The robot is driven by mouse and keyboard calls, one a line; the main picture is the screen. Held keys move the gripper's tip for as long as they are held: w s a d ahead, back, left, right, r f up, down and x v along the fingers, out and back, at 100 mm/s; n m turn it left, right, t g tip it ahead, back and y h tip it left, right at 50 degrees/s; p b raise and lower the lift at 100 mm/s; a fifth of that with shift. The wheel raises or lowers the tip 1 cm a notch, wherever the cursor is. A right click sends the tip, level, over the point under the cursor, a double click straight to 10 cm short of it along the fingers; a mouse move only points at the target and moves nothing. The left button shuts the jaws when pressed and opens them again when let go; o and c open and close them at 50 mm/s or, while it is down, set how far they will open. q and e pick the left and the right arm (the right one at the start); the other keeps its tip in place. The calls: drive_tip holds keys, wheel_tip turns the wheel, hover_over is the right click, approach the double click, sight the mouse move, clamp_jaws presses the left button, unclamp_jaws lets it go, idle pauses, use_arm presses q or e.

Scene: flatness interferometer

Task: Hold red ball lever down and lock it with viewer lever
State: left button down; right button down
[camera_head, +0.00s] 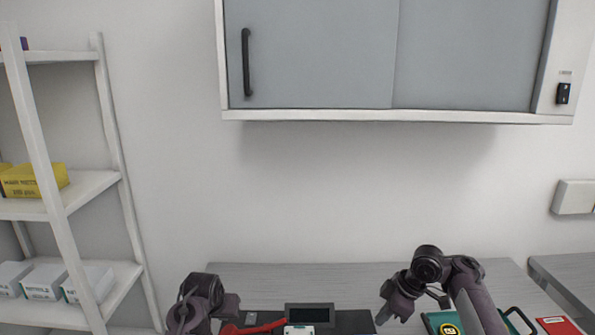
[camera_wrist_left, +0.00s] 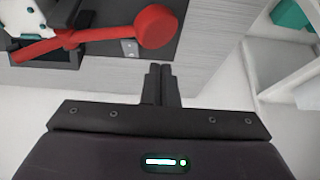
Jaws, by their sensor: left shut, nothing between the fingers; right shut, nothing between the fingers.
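The red ball lever (camera_wrist_left: 152,27) shows in the left wrist view, its round red end at the right and its arm running left across a dark instrument (camera_wrist_left: 120,52). In the head view the lever (camera_head: 240,328) is partly cut off at the bottom edge. My left gripper (camera_wrist_left: 158,72) is shut and empty, its fingertips close below the red ball in the picture; a gap or contact is unclear. My right gripper (camera_head: 383,317) is shut and empty, to the right of the instrument's dark screen (camera_head: 310,315). I cannot make out the viewer lever.
A grey table (camera_head: 290,277) stands against the wall under a wall cabinet (camera_head: 310,55). A green case (camera_head: 437,322) and a red item (camera_head: 558,325) lie at the right. A white shelf (camera_head: 88,188) with boxes stands at the left.

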use_arm(q)
wheel_tip(320, 180, up, 6)
drive_tip(key=p, duration=0.4)
drive_tip(key=shift+r, duration=0.2)
